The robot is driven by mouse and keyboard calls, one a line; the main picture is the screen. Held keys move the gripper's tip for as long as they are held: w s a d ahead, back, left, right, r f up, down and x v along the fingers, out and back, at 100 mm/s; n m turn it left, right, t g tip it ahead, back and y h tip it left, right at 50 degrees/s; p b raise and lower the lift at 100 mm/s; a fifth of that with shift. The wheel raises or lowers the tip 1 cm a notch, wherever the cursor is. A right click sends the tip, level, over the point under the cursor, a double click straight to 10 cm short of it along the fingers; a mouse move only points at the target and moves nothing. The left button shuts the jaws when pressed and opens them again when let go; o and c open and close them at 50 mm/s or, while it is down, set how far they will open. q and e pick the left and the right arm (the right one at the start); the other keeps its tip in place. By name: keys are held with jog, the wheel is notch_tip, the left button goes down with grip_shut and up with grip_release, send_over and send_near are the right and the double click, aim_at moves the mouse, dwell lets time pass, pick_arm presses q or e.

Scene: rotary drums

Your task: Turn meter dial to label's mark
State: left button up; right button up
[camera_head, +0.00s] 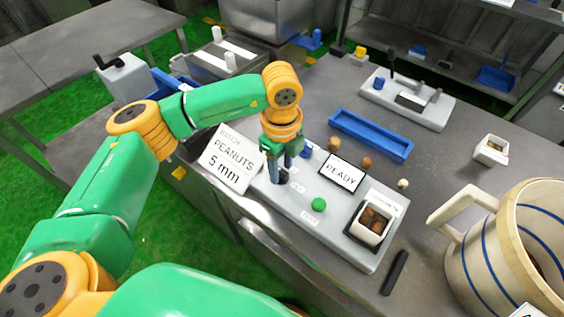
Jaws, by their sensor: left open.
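The white label card (230,160) reads "BATCH PEANUTS 5 mm" and stands at the left end of the pale grey meter panel (335,225). My left gripper (280,180) points down over the panel's left part, just right of the card, with its fingers apart. A small dark knob, seemingly the dial (283,177), shows low between the fingers. The fingers partly hide it, so I cannot tell its pointer's direction or whether they touch it. Small white marks (297,188) lie beside it, too small to read. My right gripper is out of view.
The panel also bears a READY sign (342,173), a green button (319,204) and a white cup (371,224) with brown pieces. A blue tray (371,135) lies behind. A large striped jug (510,250) stands at right. A black bar (394,273) lies in front.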

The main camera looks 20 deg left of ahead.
pick_arm(q)
jog(key=shift+w+f, duration=0.15)
jog(key=shift+f, duration=0.3)
jog(key=shift+r, duration=0.1)
grip_shut()
jog(key=m+b, duration=0.3)
jog(key=shift+f, duration=0.25)
jog(key=m+b, duration=0.3)
jog(key=m, duration=0.3)
jog(key=shift+b, duration=0.3)
jog(key=m+b, duration=0.2)
jog(key=m, duration=0.2)
jog(key=shift+r, duration=0.15)
jog(key=m+b, duration=0.1)
jog(key=m, duration=0.3)
jog(key=shift+r+m, duration=0.1)
jog(key=shift+m, duration=0.4)
